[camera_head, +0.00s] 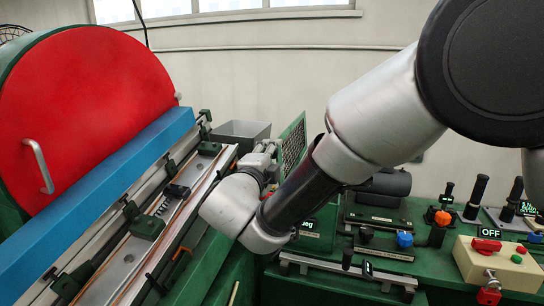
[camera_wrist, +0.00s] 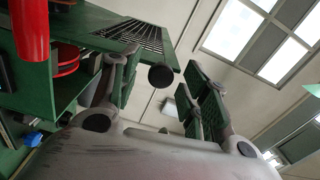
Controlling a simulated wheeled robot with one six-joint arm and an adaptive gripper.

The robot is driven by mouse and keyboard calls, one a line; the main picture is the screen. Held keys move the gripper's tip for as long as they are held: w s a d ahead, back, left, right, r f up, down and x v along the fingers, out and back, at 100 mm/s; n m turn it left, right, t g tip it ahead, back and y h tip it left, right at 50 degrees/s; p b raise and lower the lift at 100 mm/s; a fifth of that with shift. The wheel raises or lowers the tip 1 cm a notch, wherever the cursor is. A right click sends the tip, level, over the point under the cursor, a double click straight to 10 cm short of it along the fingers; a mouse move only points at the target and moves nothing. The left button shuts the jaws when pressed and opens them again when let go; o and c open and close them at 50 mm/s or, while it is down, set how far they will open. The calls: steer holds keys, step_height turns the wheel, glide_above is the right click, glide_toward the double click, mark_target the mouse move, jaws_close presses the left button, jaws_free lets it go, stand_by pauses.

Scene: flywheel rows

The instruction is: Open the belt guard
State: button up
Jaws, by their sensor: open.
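A green panel with a dark mesh (camera_head: 293,146), which looks like the belt guard, stands upright on the green bench behind my gripper in the head view. In the wrist view its slotted face (camera_wrist: 138,36) is at the top, with a round black knob (camera_wrist: 160,77) at its edge. My gripper (camera_wrist: 168,92) is open, its two padded fingers spread to either side of the knob in that view. I cannot tell whether the knob is between the fingertips or beyond them. In the head view my gripper (camera_head: 268,156) is beside the panel, its fingers partly hidden by my wrist.
A large red disc cover with a handle (camera_head: 90,110) and a blue beam (camera_head: 105,195) fill the left. A grey bin (camera_head: 240,133) stands behind. Levers, knobs and a control box with an OFF display (camera_head: 497,262) crowd the bench at right.

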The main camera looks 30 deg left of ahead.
steer(key=v, duration=1.1)
steer(key=shift+s, duration=0.25)
